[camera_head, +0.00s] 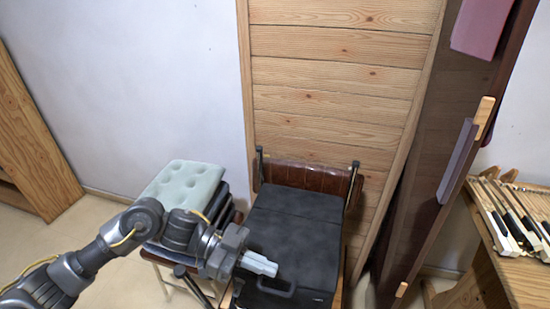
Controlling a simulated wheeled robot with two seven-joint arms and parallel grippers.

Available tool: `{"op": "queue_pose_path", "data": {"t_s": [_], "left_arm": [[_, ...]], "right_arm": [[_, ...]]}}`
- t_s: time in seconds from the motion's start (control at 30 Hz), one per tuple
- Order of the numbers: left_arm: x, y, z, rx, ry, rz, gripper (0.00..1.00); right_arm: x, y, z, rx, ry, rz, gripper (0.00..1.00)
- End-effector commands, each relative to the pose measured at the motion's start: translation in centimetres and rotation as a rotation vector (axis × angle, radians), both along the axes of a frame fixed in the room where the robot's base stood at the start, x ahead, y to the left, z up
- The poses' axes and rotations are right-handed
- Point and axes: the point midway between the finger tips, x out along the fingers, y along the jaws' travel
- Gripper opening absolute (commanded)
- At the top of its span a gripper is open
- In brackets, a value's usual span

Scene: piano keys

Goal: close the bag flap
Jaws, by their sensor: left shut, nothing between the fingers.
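A black bag or case (305,235) lies on a chair with a brown padded back (305,177). Its upper side looks flat, with a seam across it. I cannot clearly tell the flap from the body. A dark handle (276,290) shows at its near left edge. My left gripper (272,268) is shut and empty. In the picture its light fingertips overlap the bag's near left part, just above the handle; I cannot tell whether they touch it. My left forearm hides part of the area left of the bag. My right gripper is not in view.
A stool with a pale green tufted cushion (182,187) stands left of the bag. A wooden panel (335,90) rises behind the chair. A tall dark panel (430,150) leans to the right. Piano keys (510,220) lie on a wooden bench (525,280) at far right.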

Motion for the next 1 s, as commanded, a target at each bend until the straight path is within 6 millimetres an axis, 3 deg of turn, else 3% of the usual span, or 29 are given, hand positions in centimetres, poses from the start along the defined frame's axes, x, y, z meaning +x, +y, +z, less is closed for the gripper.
{"op": "queue_pose_path", "data": {"t_s": [0.1, 0.3, 1.0], "left_arm": [[-0.5, 0.4, -1.7, -0.017, -0.052, 0.005, 0.00], [-0.8, 0.8, -2.8, -0.036, -0.110, 0.013, 0.00], [-0.8, 1.3, -3.0, -0.042, -0.131, 0.017, 0.00]], "right_arm": [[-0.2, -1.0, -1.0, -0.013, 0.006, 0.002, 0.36], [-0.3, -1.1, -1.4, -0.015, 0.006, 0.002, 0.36], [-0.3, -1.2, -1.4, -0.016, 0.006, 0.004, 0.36]]}}
